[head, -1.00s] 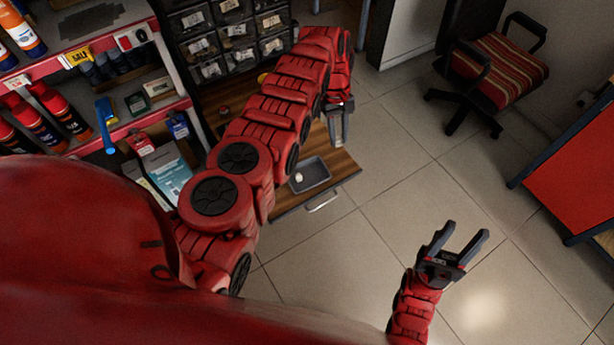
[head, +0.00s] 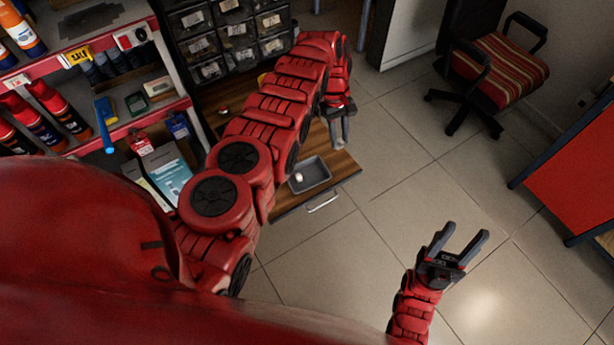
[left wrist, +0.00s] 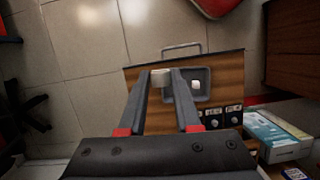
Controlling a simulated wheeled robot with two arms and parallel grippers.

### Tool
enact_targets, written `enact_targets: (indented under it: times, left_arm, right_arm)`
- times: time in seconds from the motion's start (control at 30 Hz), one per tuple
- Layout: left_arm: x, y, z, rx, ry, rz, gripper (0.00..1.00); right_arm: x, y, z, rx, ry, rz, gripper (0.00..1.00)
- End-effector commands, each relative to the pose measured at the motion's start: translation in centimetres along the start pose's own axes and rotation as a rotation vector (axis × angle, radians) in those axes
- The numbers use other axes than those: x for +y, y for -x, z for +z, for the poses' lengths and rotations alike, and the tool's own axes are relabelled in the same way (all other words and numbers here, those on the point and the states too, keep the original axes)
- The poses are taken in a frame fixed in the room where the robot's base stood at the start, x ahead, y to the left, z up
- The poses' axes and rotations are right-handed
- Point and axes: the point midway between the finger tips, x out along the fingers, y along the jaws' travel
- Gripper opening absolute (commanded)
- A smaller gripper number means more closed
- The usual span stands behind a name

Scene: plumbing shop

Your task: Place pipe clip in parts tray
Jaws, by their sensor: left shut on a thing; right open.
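My left gripper (head: 343,130) is shut on a pale pipe clip (left wrist: 160,78), seen between its fingertips in the left wrist view. In the head view the clip cannot be made out. The tray also shows in the left wrist view (left wrist: 204,98), just right of the held clip. A small white piece (head: 299,177) lies inside the tray. My right gripper (head: 458,246) is open and empty over the floor.
A shelf with red cans (head: 35,118) and cartons (head: 168,172) stands at left. Small-parts bins (head: 230,38) stand behind. The tiled floor at right is clear up to a chair (head: 500,68).

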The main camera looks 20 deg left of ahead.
Motion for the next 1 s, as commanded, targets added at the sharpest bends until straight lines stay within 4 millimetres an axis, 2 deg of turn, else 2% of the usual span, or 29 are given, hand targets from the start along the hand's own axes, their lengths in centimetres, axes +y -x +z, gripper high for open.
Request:
enact_targets:
  times: [0.63,1.0]
  left_arm:
    - [0.1,-1.7,-0.8,-0.006,0.142,0.049,0.00]
    - [-0.3,-4.1,-1.3,-0.009,0.315,0.101,0.00]
  right_arm:
    - [0.0,0.6,0.1,0.000,0.000,0.000,0.50]
    - [-0.1,1.3,0.2,0.000,0.000,0.000,0.50]
